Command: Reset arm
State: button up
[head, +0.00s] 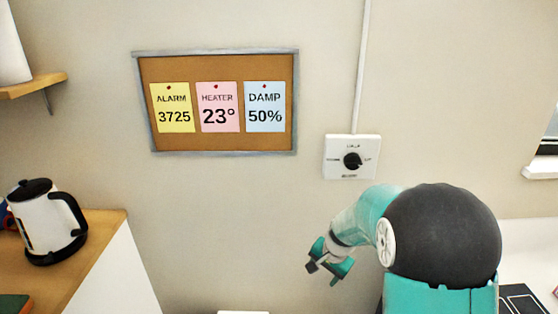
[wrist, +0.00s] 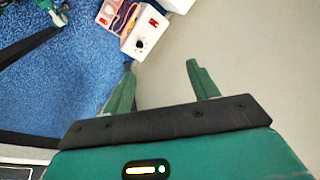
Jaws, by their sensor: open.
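My gripper (head: 329,264) hangs in front of the bare wall in the head view, below the white wall switch, with the teal arm folded at the lower right. In the wrist view its two green fingers (wrist: 160,88) stand apart with nothing between them. The gripper is open and empty. It touches nothing that I can see.
A white wall box with a black knob (head: 352,160) is above my gripper. A pinboard (head: 215,147) with three notes hangs left of it. A kettle (head: 50,225) stands on a wooden counter (head: 98,228). The wrist view shows blue floor (wrist: 75,70) and white boxes (wrist: 146,32).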

jog(key=s+r+n+t, duration=0.15)
jog(key=s+r, duration=0.35)
jog(key=r, duration=0.5)
jog(key=s+d+r+n, duration=0.1)
jog(key=s+r+n, duration=0.1)
jog(key=s+r, duration=0.2)
jog(key=s+d+r+n+t+h, duration=0.1)
jog(key=s+r, duration=0.3)
jog(key=s, duration=0.6)
jog(key=s+d+r+n, duration=0.1)
jog(key=s+r+n, duration=0.2)
jog(key=s, duration=0.4)
jog(key=shift+s+r+t+h, duration=0.25)
jog(key=shift+r+t+h, duration=0.15)
jog(key=shift+r, duration=0.3)
